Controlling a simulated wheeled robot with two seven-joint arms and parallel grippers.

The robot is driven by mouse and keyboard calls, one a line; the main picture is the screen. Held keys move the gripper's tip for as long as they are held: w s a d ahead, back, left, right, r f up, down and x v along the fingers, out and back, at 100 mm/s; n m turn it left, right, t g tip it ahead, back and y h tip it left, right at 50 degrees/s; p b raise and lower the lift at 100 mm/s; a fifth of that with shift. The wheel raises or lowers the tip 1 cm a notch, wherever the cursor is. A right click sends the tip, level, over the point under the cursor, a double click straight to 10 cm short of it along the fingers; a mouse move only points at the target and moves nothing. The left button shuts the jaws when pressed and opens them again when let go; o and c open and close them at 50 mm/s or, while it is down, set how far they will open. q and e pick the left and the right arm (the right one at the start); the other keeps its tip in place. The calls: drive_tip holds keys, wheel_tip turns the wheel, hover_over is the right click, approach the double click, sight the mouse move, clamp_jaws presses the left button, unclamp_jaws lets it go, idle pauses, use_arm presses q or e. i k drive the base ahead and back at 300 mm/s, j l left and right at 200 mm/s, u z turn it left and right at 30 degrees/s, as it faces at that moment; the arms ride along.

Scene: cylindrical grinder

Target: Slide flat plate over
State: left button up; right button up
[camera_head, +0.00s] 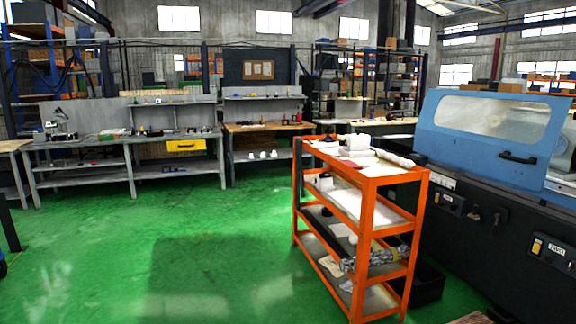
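A blue machine with a dark base stands at the right. Its flat blue door panel (480,125) has a large cloudy window (490,117) and a dark handle (518,158) near its lower right. The panel covers the machine's front left; to its right a gap shows part of the inside. I cannot tell for certain whether this panel is the flat plate. No other clear flat plate stands out. Neither of my grippers is in view.
An orange shelf cart (366,245) with papers and rolls stands just left of the machine. A dark bin (428,281) sits on the floor between them. Grey workbenches (130,170) line the back. The green floor (150,250) at the left and middle is clear.

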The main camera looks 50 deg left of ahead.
sight(348, 162)
drive_tip(key=u, duration=1.35)
drive_tip(key=i+j+u, duration=0.3)
drive_tip(key=i, duration=0.15)
drive_tip(key=i+j+u, duration=0.1)
drive_tip(key=i+u, duration=0.15)
drive_tip(key=i, duration=0.15)
drive_tip(key=i+j+u, duration=0.1)
drive_tip(key=i+u, duration=0.2)
drive_tip(key=i, duration=0.15)
drive_tip(key=i+j+z, duration=0.15)
drive_tip(key=i, duration=0.5)
drive_tip(key=i+j+z, duration=0.15)
drive_tip(key=i, duration=0.5)
